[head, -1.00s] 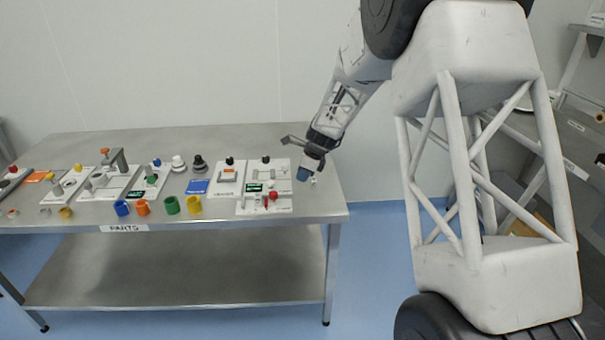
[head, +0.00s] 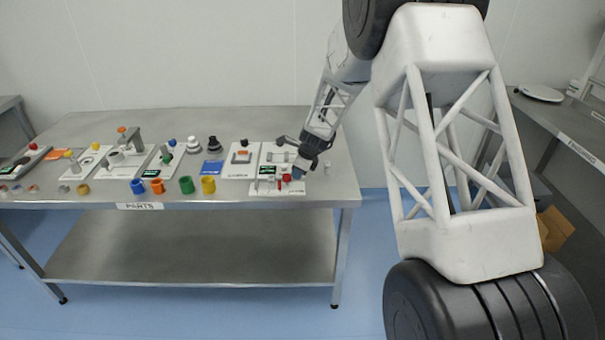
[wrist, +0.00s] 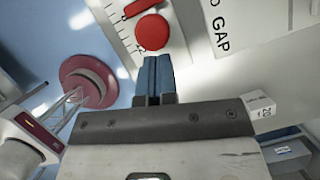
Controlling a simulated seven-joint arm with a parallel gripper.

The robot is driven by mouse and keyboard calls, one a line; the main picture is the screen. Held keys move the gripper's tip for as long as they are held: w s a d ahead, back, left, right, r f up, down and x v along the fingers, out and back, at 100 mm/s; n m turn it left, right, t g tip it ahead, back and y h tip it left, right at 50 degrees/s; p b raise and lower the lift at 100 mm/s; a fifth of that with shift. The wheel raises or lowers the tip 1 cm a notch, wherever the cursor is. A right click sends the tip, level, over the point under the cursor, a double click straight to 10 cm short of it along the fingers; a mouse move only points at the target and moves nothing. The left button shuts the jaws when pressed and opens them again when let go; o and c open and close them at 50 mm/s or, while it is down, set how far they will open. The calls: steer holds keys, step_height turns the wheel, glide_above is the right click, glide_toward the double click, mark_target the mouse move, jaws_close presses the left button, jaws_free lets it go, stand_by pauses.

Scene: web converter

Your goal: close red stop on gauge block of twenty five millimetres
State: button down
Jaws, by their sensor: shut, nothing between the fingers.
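The red stop's round knob (wrist: 152,32) sits on a white plate with a printed scale (wrist: 124,22) in the wrist view. My gripper (wrist: 155,62) is shut and empty, its blue fingertips right at the knob's near edge; I cannot tell whether they touch. In the head view my gripper (head: 298,173) is low at the right end of the white gap fixture (head: 265,190), beside the red stop (head: 286,178). A small block marked 20 (wrist: 262,110) shows beside my gripper's body in the wrist view. I cannot make out a block marked twenty-five.
A small pale block (head: 327,165) lies on the bench right of the fixture. Several white fixtures and coloured cups, including a yellow cup (head: 208,185), stand to the left. A green display (head: 267,170) is close by. The bench's right end (head: 345,185) is bare.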

mark_target(279, 184)
stand_by(0.3)
steer(key=shift+a, duration=2.4)
steer(key=shift+d, duration=0.1)
steer(key=shift+s+d, duration=0.2)
steer(key=shift+d, duration=0.7)
steer(key=shift+s+d+r, duration=0.1)
steer(key=shift+s+d, duration=0.05)
steer(key=shift+d, duration=0.4)
steer(key=shift+s+d+r, duration=0.1)
steer(key=shift+s+d, duration=0.05)
steer(key=shift+d, duration=0.4)
steer(key=w+v, duration=0.1)
steer(key=v, duration=0.8)
steer(key=shift+s+r, duration=0.3)
steer(key=shift+s, duration=0.2)
steer(key=c, duration=1.8)
jaws_free()
steer(key=shift+c, duration=0.2)
